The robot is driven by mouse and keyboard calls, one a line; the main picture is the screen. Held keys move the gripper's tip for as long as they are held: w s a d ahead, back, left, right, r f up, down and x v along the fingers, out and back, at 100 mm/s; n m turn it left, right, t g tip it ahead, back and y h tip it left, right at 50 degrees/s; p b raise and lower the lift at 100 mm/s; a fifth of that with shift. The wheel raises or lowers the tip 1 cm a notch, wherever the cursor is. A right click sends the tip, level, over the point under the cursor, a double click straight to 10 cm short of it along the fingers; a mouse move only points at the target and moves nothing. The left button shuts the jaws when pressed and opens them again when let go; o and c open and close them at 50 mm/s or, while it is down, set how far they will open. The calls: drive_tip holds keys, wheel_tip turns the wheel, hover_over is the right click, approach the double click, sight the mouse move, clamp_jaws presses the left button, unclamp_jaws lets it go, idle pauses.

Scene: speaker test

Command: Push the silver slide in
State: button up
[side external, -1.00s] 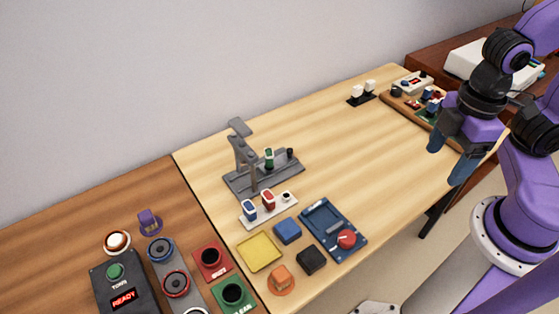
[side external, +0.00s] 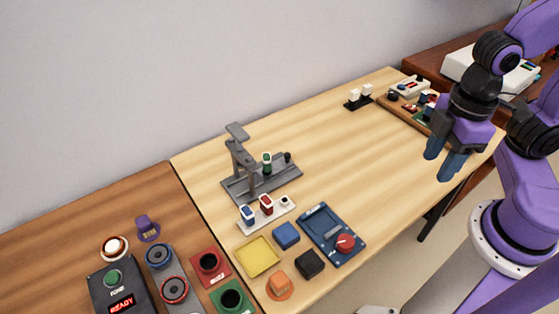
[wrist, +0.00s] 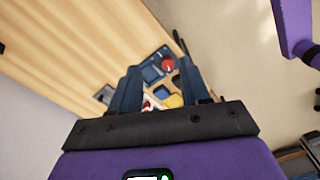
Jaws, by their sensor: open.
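A blue panel (side external: 318,218) lies near the table's front edge with a red knob (side external: 345,243) and a small grey bar (side external: 332,231). This bar may be the silver slide; it is too small to tell how far in it sits. My gripper (side external: 439,167) is open and empty, in the air to the right of the panel and well apart from it. In the wrist view the panel (wrist: 152,74) and knob (wrist: 168,65) show between and beyond the two blue fingers, and the bar is not clear.
A grey press-like stand (side external: 240,160) rises left of the panel. Near it are a white strip of small blocks (side external: 284,202), a blue block (side external: 286,235), a black block (side external: 309,263), an orange piece (side external: 279,284) and a yellow tray (side external: 257,268). The table's right middle is clear.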

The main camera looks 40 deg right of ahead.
drive_tip(key=w+a+m, duration=0.5)
drive_tip(key=w+m, duration=0.1)
drive_tip(key=w, duration=0.4)
drive_tip(key=m, duration=1.5)
hover_over(287, 154)
wheel_tip(287, 154, down, 6)
wheel_tip(287, 154, down, 17)
drive_tip(key=shift+s+r, duration=0.1)
drive_tip(key=shift+r, duration=0.1)
drive_tip(key=shift+c, duration=0.4)
